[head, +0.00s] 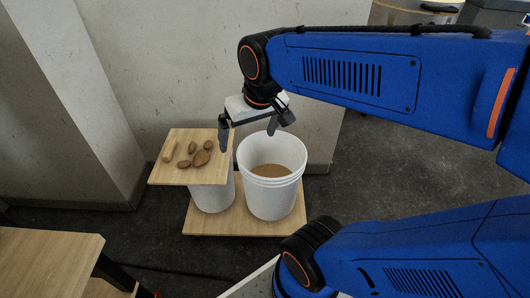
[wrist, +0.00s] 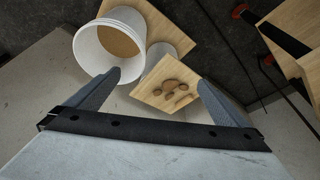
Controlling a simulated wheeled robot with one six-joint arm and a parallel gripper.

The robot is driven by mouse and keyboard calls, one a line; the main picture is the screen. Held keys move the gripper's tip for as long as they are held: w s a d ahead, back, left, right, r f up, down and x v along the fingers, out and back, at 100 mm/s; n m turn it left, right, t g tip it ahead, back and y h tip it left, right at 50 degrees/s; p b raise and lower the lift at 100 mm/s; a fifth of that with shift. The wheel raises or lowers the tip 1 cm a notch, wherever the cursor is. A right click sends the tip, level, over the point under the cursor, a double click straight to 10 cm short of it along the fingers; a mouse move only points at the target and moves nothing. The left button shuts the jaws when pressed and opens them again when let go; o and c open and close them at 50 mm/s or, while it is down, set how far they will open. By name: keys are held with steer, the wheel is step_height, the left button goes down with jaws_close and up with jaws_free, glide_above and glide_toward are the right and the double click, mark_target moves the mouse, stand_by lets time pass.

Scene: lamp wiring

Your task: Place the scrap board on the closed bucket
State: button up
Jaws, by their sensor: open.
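A square light wooden board (head: 217,172) lies on top of the left white bucket (head: 213,195), overhanging it towards the left. The board covers the bucket's top, so I cannot see a lid. The board also shows in the wrist view (wrist: 148,93), between my fingers. My gripper (head: 247,140) is open and empty, above the board's right edge and the neighbouring bucket. Its fingers look apart from the board.
An open white bucket (head: 271,198) with brown contents (head: 271,171) stands just right of the covered one. Both stand on a wooden base board (head: 240,222). A wooden table (head: 45,262) is at the lower left. A wall (head: 190,60) rises close behind.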

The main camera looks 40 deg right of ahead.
steer(key=s+f+n, duration=0.1)
steer(key=s, duration=0.5)
steer(key=shift+s+d+f+t, duration=0.25)
steer(key=shift+s+t, duration=0.05)
steer(key=shift+t, duration=0.1)
